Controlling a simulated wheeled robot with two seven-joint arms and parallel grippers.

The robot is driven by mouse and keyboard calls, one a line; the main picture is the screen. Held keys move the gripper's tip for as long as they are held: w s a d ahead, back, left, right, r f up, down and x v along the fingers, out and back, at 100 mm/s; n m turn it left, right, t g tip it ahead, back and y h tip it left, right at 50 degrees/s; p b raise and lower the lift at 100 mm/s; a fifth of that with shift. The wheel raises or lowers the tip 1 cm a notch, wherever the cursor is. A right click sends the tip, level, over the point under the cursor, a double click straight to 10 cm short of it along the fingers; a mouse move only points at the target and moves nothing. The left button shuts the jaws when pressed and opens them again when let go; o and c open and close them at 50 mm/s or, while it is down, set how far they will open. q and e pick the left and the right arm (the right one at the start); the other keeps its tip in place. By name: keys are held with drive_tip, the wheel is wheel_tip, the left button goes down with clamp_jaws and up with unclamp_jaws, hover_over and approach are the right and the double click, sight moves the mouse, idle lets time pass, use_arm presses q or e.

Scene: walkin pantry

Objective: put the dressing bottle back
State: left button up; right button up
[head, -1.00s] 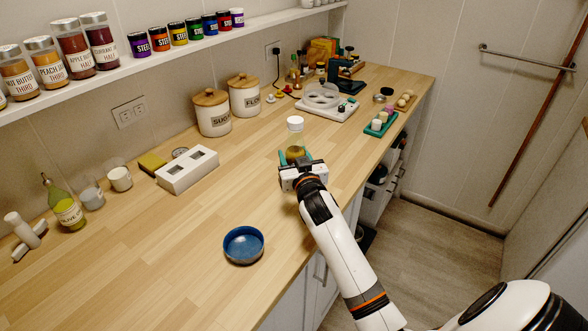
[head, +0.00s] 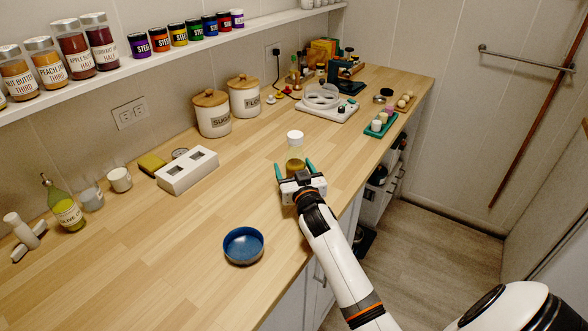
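The dressing bottle (head: 295,156), clear with yellowish contents and a white cap, stands upright on the wooden counter, near its front edge. My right gripper (head: 294,168) is just in front of it, low down. Its green fingers are spread to the left and right of the bottle, with visible space at the sides, so it looks open. The gripper body hides the bottle's base. My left gripper is not in view.
A blue bowl (head: 243,245) sits nearer on the counter. A white two-slot box (head: 187,171), sugar (head: 212,116) and flour (head: 244,99) canisters stand along the wall. A white tray with round dishes (head: 326,104) and a green tray (head: 381,124) lie beyond. The counter around the bottle is clear.

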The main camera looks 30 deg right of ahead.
drive_tip(key=shift+r, duration=0.1)
drive_tip(key=shift+s, duration=0.1)
drive_tip(key=b+v, duration=0.1)
drive_tip(key=v, duration=1.1)
drive_tip(key=shift+r, duration=0.1)
